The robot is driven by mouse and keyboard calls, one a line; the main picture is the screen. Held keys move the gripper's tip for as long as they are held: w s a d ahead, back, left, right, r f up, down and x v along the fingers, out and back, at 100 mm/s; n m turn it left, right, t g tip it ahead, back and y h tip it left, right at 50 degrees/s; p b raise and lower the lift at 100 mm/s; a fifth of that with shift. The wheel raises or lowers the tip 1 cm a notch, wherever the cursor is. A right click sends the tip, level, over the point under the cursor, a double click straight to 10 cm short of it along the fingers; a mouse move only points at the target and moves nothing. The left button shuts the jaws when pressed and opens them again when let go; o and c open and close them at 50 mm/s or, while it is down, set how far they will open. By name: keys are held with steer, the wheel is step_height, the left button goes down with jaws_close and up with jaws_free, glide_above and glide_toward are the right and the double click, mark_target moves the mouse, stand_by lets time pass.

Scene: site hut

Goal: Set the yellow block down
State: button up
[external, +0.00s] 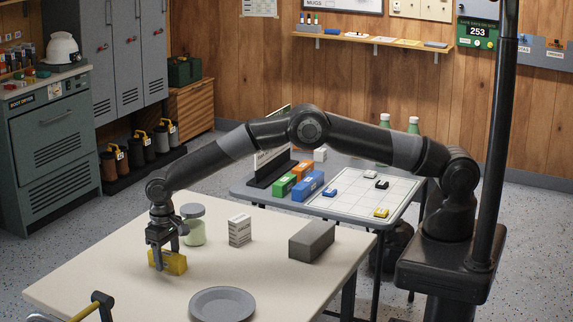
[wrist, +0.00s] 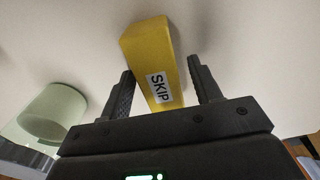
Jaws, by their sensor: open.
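The yellow block (external: 172,262) rests on the cream table (external: 110,275) near its left side. It carries a white label reading SKIP, seen in the wrist view (wrist: 150,50). My gripper (external: 163,245) is over the block, with its fingers pointing down. In the wrist view the block lies between the two fingers (wrist: 160,95), with a visible gap on the right side; the left finger is close to it. The jaws are open. Part of the block's top is hidden by my gripper in the external view.
A green glass jar with a grey lid (external: 193,228) stands close behind the block. A white box (external: 240,230), a grey block (external: 312,241) and a grey plate (external: 222,305) are also on the table. The table is bare left of the block.

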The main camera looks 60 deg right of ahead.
mark_target(167, 254)
steer(key=shift+r, duration=0.1)
step_height(167, 254, up, 12)
steer(key=s+d+r+t, duration=0.1)
steer(key=s+d+r, duration=0.2)
steer(key=d+r, duration=1.15)
steer(key=s+d+r+t, duration=0.2)
steer(key=s+d+r, duration=0.8)
steer(key=r, duration=0.1)
steer(key=s+d+r+t, duration=0.1)
steer(key=s+d, duration=0.5)
steer(key=s, duration=0.2)
steer(key=s+d+r, duration=0.1)
steer(key=s+d, duration=0.4)
steer(key=s, duration=0.3)
steer(key=s+d+f, duration=0.2)
steer(key=s, duration=0.4)
steer(key=s+d+f+t, duration=0.1)
steer(key=s+d+f, duration=0.2)
steer(key=s, duration=0.4)
steer(key=shift+d+f+t, duration=0.25)
steer(key=shift+f+t, duration=0.05)
steer(key=shift+f, duration=0.05)
